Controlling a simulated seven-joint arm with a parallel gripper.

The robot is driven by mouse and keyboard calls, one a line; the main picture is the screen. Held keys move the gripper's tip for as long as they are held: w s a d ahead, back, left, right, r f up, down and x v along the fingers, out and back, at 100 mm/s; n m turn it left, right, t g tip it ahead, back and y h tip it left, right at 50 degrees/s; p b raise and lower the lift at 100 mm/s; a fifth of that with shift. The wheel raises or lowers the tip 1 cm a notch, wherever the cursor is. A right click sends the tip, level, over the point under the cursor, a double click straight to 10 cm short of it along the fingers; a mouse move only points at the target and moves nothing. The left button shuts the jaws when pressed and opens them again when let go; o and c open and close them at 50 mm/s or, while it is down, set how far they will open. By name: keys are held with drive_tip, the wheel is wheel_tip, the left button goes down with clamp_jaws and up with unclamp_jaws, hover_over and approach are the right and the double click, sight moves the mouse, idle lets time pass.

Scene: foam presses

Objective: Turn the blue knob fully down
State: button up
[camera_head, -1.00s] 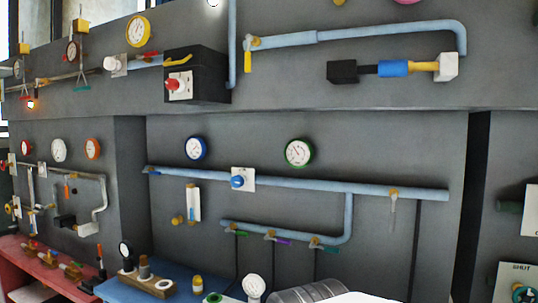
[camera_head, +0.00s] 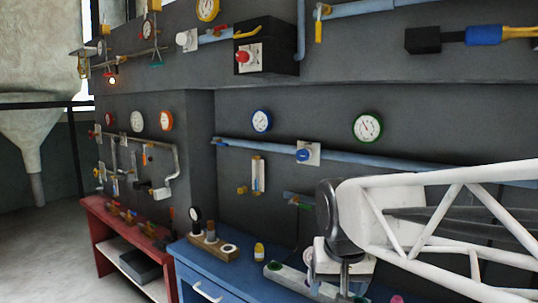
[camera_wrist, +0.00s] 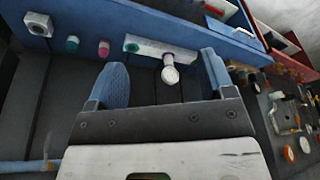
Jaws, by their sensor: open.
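The blue knob (camera_head: 303,155) sits on a white square plate on the light-blue wall pipe (camera_head: 370,162), in the middle of the head view. I cannot make it out in the wrist view. My gripper hangs from my white truss arm at the lower right of the head view, below the knob in the picture, with its fingers hard to see there. In the wrist view, the two blue fingers of my gripper (camera_wrist: 165,78) are spread apart. A white round-topped part on the bench strip shows between them; I cannot tell that they touch it.
A blue bench (camera_head: 196,268) carries a pale strip with buttons (camera_head: 292,279) and a wooden block (camera_head: 212,246). A red bench (camera_head: 97,210) stands to its left. A blue-rimmed gauge (camera_head: 261,120) and a green-rimmed gauge (camera_head: 367,127) hang above the pipe. Open floor lies at far left.

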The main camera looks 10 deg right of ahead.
sight(303, 154)
drive_tip(key=w+d+r+m, duration=0.1)
drive_tip(key=w+r, duration=0.4)
drive_tip(key=w, duration=0.9)
drive_tip(key=w+d+r+m+t+h, duration=0.1)
drive_tip(key=w+r+m, duration=0.2)
drive_tip(key=w, duration=1.1)
drive_tip(key=w+d+r+m, duration=0.1)
drive_tip(key=w+r+m, duration=0.2)
drive_tip(key=w+r, duration=0.6)
drive_tip(key=w, duration=0.5)
drive_tip(key=shift+r, duration=0.15)
drive_tip(key=shift+w, duration=0.2)
drive_tip(key=shift+w+d+f, duration=0.75)
drive_tip(key=shift+w+d, duration=0.05)
drive_tip(key=shift+w, duration=1.4)
drive_tip(key=shift+w+d+f, duration=0.75)
drive_tip(key=shift+w+d, duration=0.05)
drive_tip(key=shift+w, duration=1.35)
drive_tip(key=shift+w+d+f, duration=0.75)
drive_tip(key=shift+w+d, duration=0.05)
drive_tip(key=shift+w, duration=1.4)
